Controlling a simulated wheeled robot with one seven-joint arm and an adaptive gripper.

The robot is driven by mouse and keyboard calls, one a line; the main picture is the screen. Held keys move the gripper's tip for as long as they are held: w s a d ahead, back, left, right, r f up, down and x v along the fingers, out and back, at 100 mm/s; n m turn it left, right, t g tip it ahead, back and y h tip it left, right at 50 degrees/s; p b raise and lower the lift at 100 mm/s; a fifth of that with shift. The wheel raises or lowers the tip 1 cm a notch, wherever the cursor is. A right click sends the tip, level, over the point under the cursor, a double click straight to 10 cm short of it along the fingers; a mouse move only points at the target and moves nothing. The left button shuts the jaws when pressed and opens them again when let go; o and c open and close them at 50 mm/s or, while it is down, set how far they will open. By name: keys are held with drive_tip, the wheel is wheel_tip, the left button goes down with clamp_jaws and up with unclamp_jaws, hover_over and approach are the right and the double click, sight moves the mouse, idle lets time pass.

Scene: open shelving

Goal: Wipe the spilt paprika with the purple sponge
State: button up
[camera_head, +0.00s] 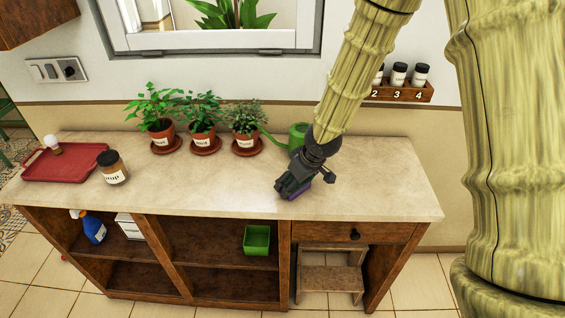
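My gripper (293,186) points down at the beige countertop (230,188), right of the middle. A purple sponge (299,194) shows at its fingertips, low at the counter surface. The fingers appear closed around the sponge, and they hide most of it. I see no paprika on the visible counter; any under the sponge or gripper is hidden.
Several potted plants on saucers (206,145) line the counter's back, with a green watering can (297,134) behind my gripper. A dark-lidded jar (112,168) and a red tray (66,164) stand left. A spice rack (400,91) hangs right. The counter's middle front is clear.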

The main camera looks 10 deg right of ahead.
drive_tip(key=a, duration=0.2)
drive_tip(key=shift+w+a, duration=0.3)
drive_tip(key=shift+w, duration=0.1)
drive_tip(key=shift+c, duration=0.5)
drive_tip(key=shift+a, duration=0.3)
drive_tip(key=shift+w+a+r+p, duration=0.1)
drive_tip(key=shift+w+r+p, duration=0.05)
drive_tip(key=shift+r+p, duration=0.4)
drive_tip(key=shift+w+a+r+p, duration=0.1)
drive_tip(key=shift+r+p, duration=0.2)
drive_tip(key=shift+r, duration=0.4)
drive_tip(key=shift+p+v, duration=0.65)
drive_tip(key=shift+v, duration=0.1)
wheel_tip(320, 180, up, 4)
drive_tip(key=p, duration=0.4)
drive_tip(key=shift+w+r, duration=0.15)
drive_tip(key=shift+w+a+r, duration=0.1)
drive_tip(key=shift+a, duration=0.05)
